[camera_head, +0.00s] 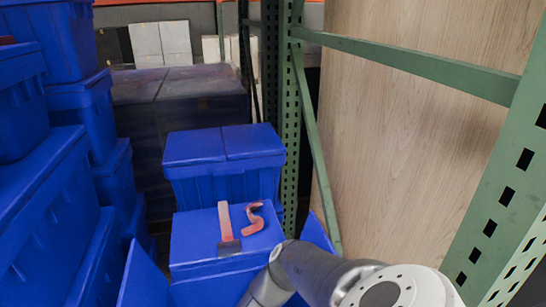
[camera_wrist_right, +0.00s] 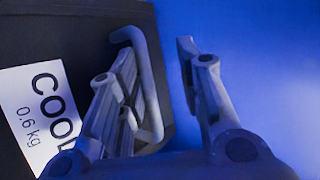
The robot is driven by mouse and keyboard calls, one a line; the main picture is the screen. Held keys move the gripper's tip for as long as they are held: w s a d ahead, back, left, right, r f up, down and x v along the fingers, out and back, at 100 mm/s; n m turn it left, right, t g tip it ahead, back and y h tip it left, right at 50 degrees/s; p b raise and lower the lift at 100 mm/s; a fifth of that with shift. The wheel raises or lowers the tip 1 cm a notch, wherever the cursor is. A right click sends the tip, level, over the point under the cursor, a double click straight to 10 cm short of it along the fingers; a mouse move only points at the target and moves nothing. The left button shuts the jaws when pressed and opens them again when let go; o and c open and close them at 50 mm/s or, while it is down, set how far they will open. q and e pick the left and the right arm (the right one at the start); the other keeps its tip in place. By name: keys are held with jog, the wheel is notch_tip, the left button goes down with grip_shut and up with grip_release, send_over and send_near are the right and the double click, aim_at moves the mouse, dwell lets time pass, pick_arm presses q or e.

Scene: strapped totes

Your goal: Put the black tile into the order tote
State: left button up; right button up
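In the right wrist view, a black flat piece (camera_wrist_right: 60,30) with a raised handle loop (camera_wrist_right: 148,85) fits the black tile. It carries a white label reading "COOL" and "0.6 kg" and lies against a blue surface. My right gripper (camera_wrist_right: 156,52) is open, with the loop between its fingers, close to the left finger. I see no grip on it. In the head view my right arm reaches in from the lower right, and its gripper is hidden. The tile is not visible there. Which blue tote is the order tote, I cannot tell. My left gripper is not in view.
A blue tote (camera_head: 188,240) with red straps (camera_head: 225,222) on top stands low in the middle; another blue tote (camera_head: 225,180) is behind it. Blue flaps (camera_head: 143,283) tilt outward at its sides. Blue totes are stacked at left. A green rack post (camera_head: 290,110) and wooden panel (camera_head: 410,140) are at right.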

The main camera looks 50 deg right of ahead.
jog(key=shift+r, duration=0.1)
jog(key=shift+r+p, duration=0.3)
jog(key=shift+r, duration=0.1)
jog(key=v, duration=0.7)
jog(key=shift+a+r, duration=0.25)
jog(key=shift+w, duration=0.1)
